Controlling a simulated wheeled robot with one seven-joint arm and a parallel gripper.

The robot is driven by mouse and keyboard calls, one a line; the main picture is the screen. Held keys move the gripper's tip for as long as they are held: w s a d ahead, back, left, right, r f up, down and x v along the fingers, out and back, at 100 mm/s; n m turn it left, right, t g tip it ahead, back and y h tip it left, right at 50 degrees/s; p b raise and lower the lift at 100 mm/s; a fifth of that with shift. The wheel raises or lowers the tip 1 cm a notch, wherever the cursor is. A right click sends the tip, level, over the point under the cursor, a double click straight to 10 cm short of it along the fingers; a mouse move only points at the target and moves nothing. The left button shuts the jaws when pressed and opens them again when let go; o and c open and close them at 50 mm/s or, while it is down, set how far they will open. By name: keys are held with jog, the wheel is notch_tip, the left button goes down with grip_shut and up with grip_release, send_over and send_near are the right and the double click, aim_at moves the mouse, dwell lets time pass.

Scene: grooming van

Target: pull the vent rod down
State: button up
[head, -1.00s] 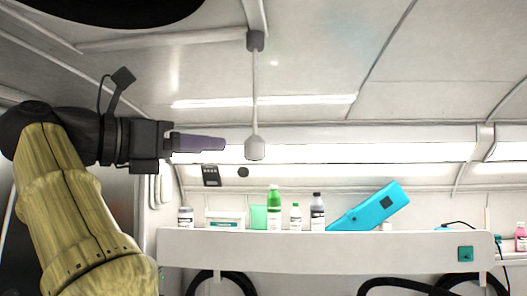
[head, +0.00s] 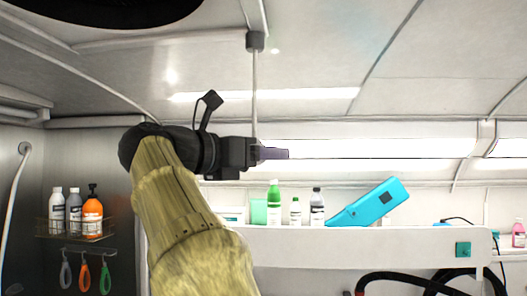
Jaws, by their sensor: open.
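The vent rod (head: 255,92) is a thin pale rod hanging upright from a grey fitting (head: 256,41) on the ceiling. Its lower end with the light knob is hidden behind my gripper (head: 273,153). My gripper points to the right at the rod's lower end, its fingertips just past the rod's line. It is open. I cannot tell whether the knob is between the fingers or behind them.
A white shelf (head: 330,246) below carries a green bottle (head: 274,198), small bottles and a tilted blue case (head: 369,205). A wire rack (head: 75,228) with bottles is on the left wall. The space right of my gripper is clear.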

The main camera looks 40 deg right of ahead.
grip_shut()
notch_tip(320, 180, down, 7)
jog(key=b, duration=0.7)
jog(key=shift+r+b, duration=0.2)
jog(key=shift+b, duration=0.1)
grip_release()
jog(key=shift+a, duration=0.1)
jog(key=w+a+b, duration=0.1)
jog(key=a, duration=1.6)
jog(key=shift+w+a+b, duration=0.15)
jog(key=shift+w+b, duration=0.1)
jog(key=shift+b, duration=0.1)
